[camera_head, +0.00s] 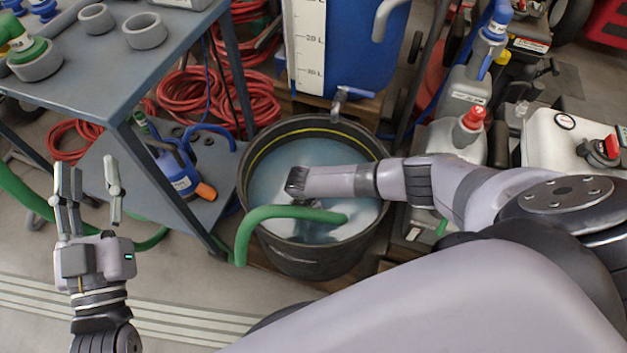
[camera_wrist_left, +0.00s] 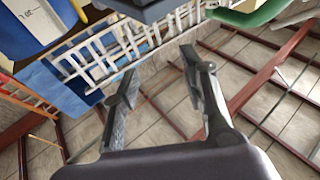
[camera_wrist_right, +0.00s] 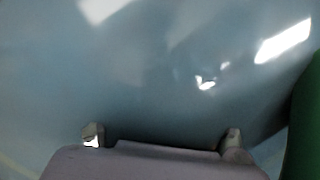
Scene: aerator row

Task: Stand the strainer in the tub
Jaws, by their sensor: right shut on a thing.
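The black round tub (camera_head: 300,265) stands in the middle of the head view, with cloudy bluish water (camera_head: 265,190) inside. My right arm reaches over its right rim, and its hand dips into the water there. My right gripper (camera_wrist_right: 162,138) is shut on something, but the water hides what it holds. I cannot make out the strainer in any view. A green hose (camera_head: 285,212) bends over the tub's front left rim and crosses inside it; its far end meets the water. My left gripper (camera_head: 88,190) is open and empty, left of the tub, fingers up.
A grey cart (camera_head: 150,75) with pipe fittings stands at the left, its lower shelf holding a blue pump (camera_head: 177,170). A blue tank (camera_head: 350,50) rises behind the tub. Canisters (camera_head: 462,145) crowd the right. Red hose (camera_head: 195,95) lies coiled behind the cart.

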